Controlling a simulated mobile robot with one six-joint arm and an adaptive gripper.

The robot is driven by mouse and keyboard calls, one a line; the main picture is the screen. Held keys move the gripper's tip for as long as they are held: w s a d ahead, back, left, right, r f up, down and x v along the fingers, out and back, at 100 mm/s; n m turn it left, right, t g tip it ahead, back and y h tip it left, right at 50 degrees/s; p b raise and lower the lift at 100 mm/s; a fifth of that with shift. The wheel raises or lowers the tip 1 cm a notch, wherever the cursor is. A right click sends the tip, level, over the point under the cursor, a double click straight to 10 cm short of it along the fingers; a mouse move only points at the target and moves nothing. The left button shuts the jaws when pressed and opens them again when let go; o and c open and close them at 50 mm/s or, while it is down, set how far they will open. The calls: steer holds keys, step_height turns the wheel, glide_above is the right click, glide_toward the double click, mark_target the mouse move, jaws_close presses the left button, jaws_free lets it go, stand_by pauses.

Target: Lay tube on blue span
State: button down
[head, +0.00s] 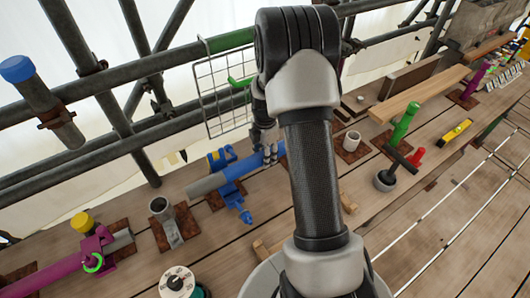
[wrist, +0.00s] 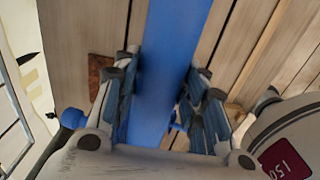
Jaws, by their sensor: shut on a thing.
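The tube (head: 207,183) is grey at its left end and blue toward its right end. My gripper (head: 268,156) is shut on the blue part of the tube, near its right end. In the wrist view the blue tube (wrist: 172,62) runs between the two fingers of my gripper (wrist: 158,85). A blue clamp (head: 232,188) with a knob stands on a rusty plate at the tube's middle. The tube lies over or in this clamp; I cannot tell if it touches. A blue knob (wrist: 72,118) shows at the left in the wrist view. My arm hides what is behind it.
A wire rack (head: 222,95) hangs behind.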

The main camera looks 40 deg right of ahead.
steer(key=shift+f+b, duration=1.95)
steer(key=shift+f, duration=0.9)
steer(key=c, duration=0.9)
jaws_free()
steer(key=shift+o, duration=0.2)
steer(key=shift+s+f, duration=0.1)
steer(key=o, duration=0.5)
steer(key=shift+o, duration=0.2)
steer(key=shift+r+p, duration=3)
steer(key=shift+r, duration=1.6)
